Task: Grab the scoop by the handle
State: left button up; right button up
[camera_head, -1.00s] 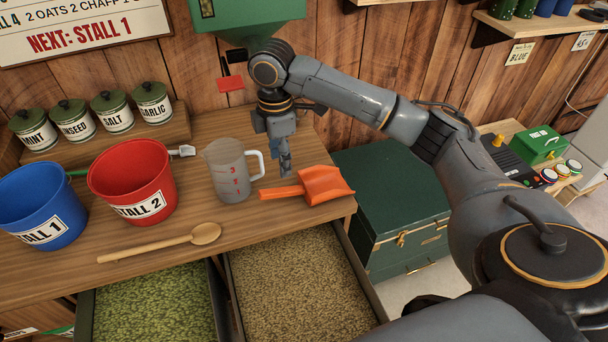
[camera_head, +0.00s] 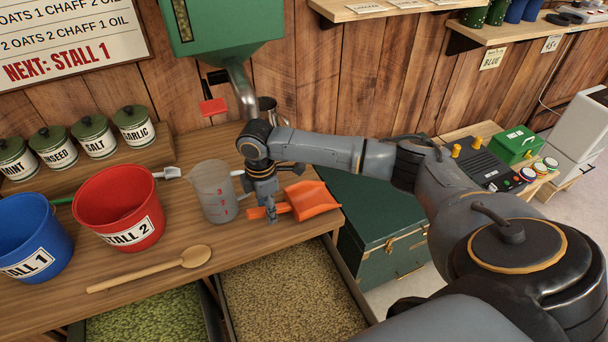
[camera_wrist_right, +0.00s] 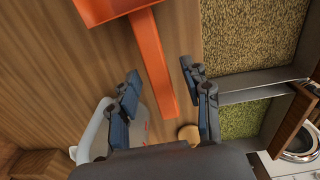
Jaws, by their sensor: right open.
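The orange scoop (camera_head: 312,200) lies at the right end of the wooden counter, its handle pointing left. My right gripper (camera_head: 270,216) points down at the handle in the head view and hides part of it. In the right wrist view the scoop's handle (camera_wrist_right: 152,60) runs between the open fingers of my right gripper (camera_wrist_right: 163,82). I cannot tell how far the fingertips are above the counter. No contact with the handle is visible. My left gripper is not in view.
A clear measuring jug (camera_head: 214,192) stands close to the left of my right gripper. A wooden spoon (camera_head: 150,268), a red bucket (camera_head: 118,205) and a blue bucket (camera_head: 32,240) are farther left. Open feed drawers (camera_head: 290,290) lie in front. A green chest (camera_head: 385,225) is to the right.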

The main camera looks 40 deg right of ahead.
jog(key=shift+f, duration=0.9)
grip_shut()
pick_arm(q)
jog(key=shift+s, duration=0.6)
pick_arm(e)
jog(key=shift+w+r, duration=0.1)
jog(key=shift+r, duration=0.1)
jog(key=shift+r, duration=0.6)
pick_arm(q)
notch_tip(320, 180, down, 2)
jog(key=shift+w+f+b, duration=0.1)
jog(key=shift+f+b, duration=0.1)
jog(key=shift+b, duration=1.05)
pick_arm(e)
jog(key=s+a+r, duration=0.5)
jog(key=s+r, duration=0.6)
jog(key=s, duration=0.2)
jog(key=shift+a+r, duration=0.2)
jog(key=shift+r, duration=0.1)
